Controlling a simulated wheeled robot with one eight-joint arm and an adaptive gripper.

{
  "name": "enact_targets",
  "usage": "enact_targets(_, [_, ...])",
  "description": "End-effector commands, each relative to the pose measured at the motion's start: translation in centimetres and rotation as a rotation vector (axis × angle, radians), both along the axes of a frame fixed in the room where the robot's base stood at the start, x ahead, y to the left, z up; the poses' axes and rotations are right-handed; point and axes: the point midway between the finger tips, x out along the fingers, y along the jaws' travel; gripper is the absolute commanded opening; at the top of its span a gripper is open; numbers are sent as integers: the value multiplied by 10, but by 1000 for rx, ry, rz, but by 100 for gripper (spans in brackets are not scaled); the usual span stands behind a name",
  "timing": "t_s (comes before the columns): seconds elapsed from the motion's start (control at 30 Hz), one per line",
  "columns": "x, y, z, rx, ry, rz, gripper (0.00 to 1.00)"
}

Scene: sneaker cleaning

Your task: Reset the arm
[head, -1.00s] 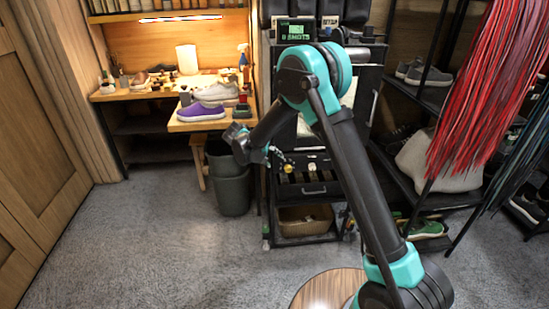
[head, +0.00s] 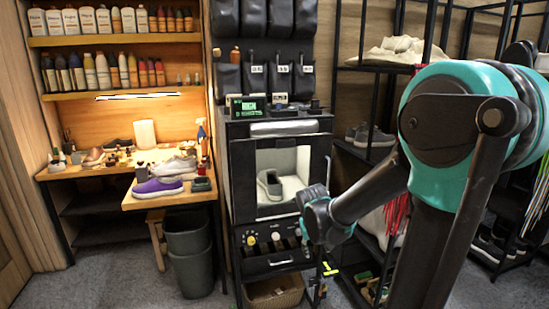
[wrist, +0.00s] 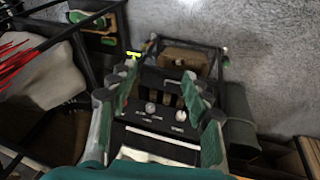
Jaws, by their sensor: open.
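My gripper (wrist: 156,108) shows in the wrist view with its two fingers spread apart and nothing between them. It hangs above the front of the black machine cabinet, over the knob panel. In the head view my arm reaches in from the right, and its wrist end (head: 318,218) is in front of the cabinet's right side. The fingers are mostly hidden there. The black cabinet (head: 236,170) has a lit chamber with a grey shoe (head: 270,184) inside.
A wooden workbench (head: 140,203) at the left holds a purple sneaker (head: 157,187) and other shoes. Grey bins (head: 190,270) stand below it. A wicker basket (head: 272,293) sits low under the cabinet. Black racks with shoes (head: 372,136) and red strands (head: 397,218) are at the right.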

Motion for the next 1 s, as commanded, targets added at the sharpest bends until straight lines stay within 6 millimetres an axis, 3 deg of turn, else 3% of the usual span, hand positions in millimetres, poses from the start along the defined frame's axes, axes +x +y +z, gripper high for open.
enact_targets(0.03, [-19, -13, -2, 24, -2, -18, 49])
enact_targets(0.2, [-76, -38, -11, 111, -17, -65, 49])
enact_targets(0.4, [-124, -49, -26, 186, -43, -107, 49])
enact_targets(0.6, [-142, -52, -33, 216, -56, -124, 49])
enact_targets(1.0, [-143, -51, -33, 217, -57, -124, 49])
